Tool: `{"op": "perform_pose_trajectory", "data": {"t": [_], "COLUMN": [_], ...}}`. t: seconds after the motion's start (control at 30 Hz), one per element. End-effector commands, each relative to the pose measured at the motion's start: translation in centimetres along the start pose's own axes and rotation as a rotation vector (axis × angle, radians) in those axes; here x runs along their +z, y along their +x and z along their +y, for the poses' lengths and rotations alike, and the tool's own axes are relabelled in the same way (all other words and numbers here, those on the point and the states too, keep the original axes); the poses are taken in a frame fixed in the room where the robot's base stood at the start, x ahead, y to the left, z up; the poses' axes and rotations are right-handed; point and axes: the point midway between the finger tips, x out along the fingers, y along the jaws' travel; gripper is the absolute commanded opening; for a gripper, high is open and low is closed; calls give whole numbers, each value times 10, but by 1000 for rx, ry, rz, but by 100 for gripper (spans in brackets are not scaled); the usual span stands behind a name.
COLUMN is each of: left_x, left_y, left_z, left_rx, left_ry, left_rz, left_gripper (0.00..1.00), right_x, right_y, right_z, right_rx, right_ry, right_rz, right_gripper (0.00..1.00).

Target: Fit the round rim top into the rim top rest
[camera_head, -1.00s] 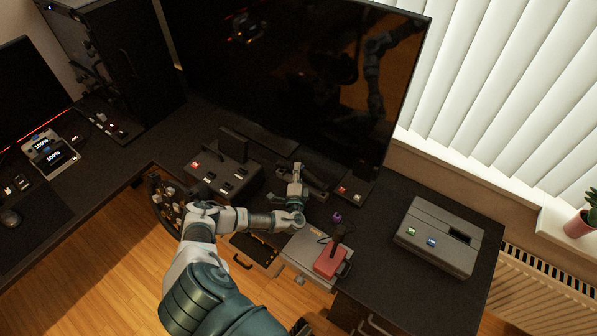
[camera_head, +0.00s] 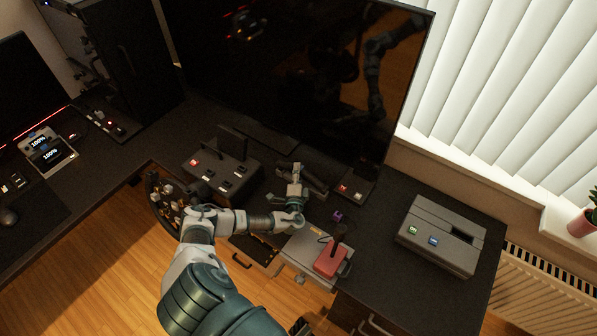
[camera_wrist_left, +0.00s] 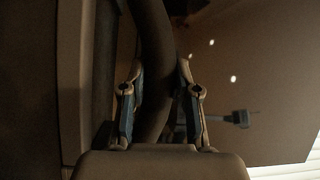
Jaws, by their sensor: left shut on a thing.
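My left gripper (camera_head: 296,172) is over the desk below the big monitor, its arm coming in from the lower left. In the left wrist view its two fingers (camera_wrist_left: 158,78) are shut on a dark, thick, curved tube (camera_wrist_left: 155,40), which looks like the round rim top. In the head view the held part is too dark and small to make out. A dark piece (camera_head: 317,183) lies just right of the gripper; I cannot tell whether it is the rim top rest. A small dark part at the bottom edge may be my right gripper (camera_head: 300,327); its fingers cannot be made out.
A wheel with several buttons (camera_head: 165,200) is partly behind my left arm. A button box (camera_head: 220,178) stands left of the gripper. A red-based joystick (camera_head: 331,262), a small purple item (camera_head: 337,216) and a grey box (camera_head: 440,237) are to the right. The monitor (camera_head: 300,70) stands behind.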

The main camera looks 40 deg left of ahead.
Motion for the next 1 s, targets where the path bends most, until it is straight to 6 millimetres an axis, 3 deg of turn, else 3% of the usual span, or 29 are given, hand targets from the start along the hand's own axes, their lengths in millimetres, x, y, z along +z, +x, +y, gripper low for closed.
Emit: {"op": "perform_pose_trajectory", "data": {"t": [0.17,1.0], "left_x": [1,-2], "left_y": [0,0], "left_z": [6,-7], "left_rx": [1,-1], "left_ry": [1,1], "left_rz": [0,1], "left_gripper": [0,0], "right_x": [2,-1], "right_y": [5,-4], "right_z": [0,1], "right_rx": [-1,0], "right_ry": [0,0], "right_rz": [-2,2], "right_gripper": [60,60]}}
